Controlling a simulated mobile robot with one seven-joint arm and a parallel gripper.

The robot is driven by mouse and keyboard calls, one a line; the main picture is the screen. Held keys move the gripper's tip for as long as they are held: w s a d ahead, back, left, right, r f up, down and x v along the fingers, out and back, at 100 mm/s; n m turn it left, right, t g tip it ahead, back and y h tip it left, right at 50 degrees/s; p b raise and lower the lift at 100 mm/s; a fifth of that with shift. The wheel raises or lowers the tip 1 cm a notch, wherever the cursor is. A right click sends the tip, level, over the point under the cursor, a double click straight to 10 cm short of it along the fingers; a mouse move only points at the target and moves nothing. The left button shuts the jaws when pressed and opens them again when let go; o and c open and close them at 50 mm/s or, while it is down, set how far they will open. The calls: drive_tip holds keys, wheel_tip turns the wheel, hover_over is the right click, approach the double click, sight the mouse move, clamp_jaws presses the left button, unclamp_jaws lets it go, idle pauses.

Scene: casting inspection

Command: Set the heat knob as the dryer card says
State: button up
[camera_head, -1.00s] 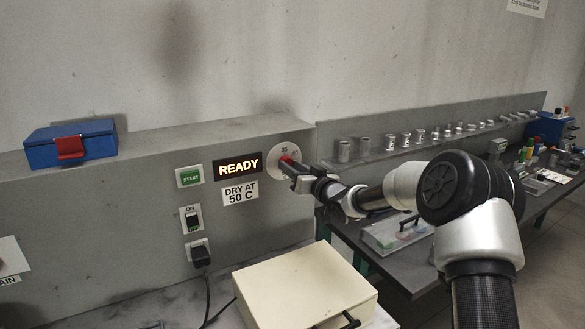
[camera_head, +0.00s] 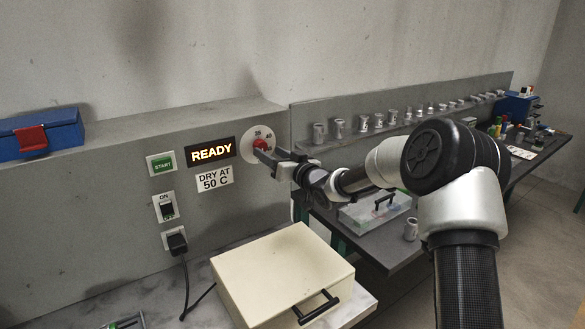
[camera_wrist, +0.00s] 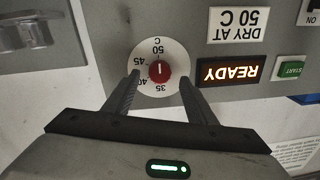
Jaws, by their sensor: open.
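The heat knob is red (camera_wrist: 159,71), with a short white mark, on a round white dial (camera_wrist: 176,52). In the upside-down wrist view, 50 is above the knob, 45 and 40 to its left and 35 below. The mark lies roughly along the 50–35 line; which end points is hard to tell. The dryer card (camera_head: 215,179) reads "DRY AT 50 C". My gripper (camera_wrist: 160,79) is open, its fingers on either side of the knob; contact is unclear. In the head view my gripper (camera_head: 262,151) partly covers the knob and dial.
Left of the dial are a lit READY display (camera_head: 211,151), a green START button (camera_head: 162,164), an ON switch (camera_head: 166,207) and a plug (camera_head: 177,242). A cream box with a black handle (camera_head: 280,276) stands below. A bench (camera_head: 393,245) with cylinders is at right.

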drive_tip(key=v, duration=1.4)
drive_tip(key=shift+s+d+b, duration=0.15)
drive_tip(key=shift+s+b, duration=0.1)
drive_tip(key=shift+b, duration=0.15)
